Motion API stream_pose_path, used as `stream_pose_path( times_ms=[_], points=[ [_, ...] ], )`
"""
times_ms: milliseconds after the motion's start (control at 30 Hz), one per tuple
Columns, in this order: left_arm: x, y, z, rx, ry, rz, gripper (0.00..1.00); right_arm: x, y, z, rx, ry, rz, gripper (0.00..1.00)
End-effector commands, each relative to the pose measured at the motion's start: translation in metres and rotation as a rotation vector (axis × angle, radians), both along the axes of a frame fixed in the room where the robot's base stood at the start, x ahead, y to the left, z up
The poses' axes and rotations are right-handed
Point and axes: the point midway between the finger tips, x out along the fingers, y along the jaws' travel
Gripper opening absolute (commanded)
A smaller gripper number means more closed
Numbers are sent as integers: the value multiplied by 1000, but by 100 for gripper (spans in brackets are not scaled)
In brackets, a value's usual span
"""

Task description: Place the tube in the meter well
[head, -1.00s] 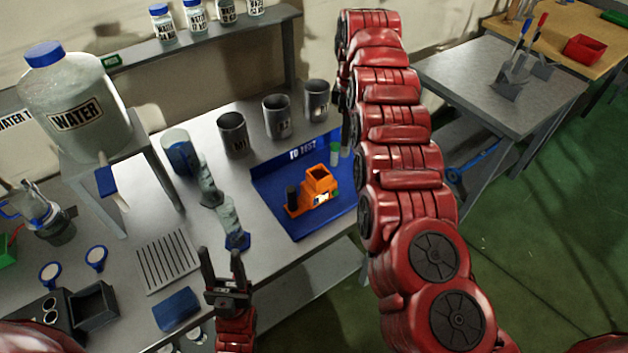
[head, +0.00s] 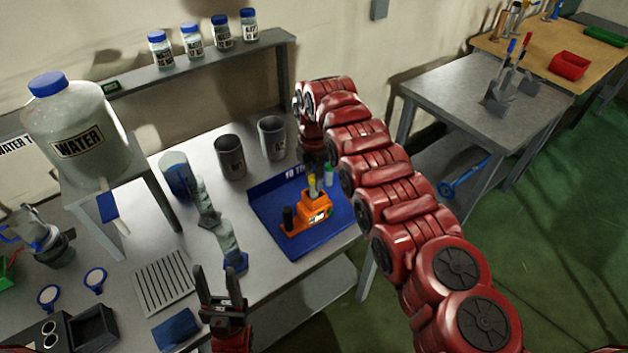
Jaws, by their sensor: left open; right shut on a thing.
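The orange meter (head: 312,214) stands on the blue tray (head: 285,240) at the right end of the bench. A tube (head: 313,188) with a yellowish part stands upright at the meter's well; I cannot tell how deep its lower end sits. My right gripper (head: 316,170) is just above the meter, shut on this tube; its fingers are small and partly hidden by my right arm. A second, green tube (head: 329,174) shows just right of it at the tray's back. My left gripper (head: 218,272) is open, empty and upright at the bench's front edge.
Two grey cups (head: 230,157) and (head: 272,137) stand behind the tray. A slotted rack (head: 164,283) lies near my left gripper. A water jug (head: 78,130) stands at left.

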Motion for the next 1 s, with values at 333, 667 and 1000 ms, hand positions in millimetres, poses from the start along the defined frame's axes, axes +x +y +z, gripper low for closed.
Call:
stream_pose_path(
  times_ms=[333,667,1000],
  points=[
    [0,0,7,0,0,0,50,1,0,-20,-1,-3,0,0],
    [0,0,3,0,0,0,50,1,0,-23,-1,-2,-1,57],
    [0,0,4,0,0,0,50,1,0,-22,-1,-2,-1,66]
  ],
)
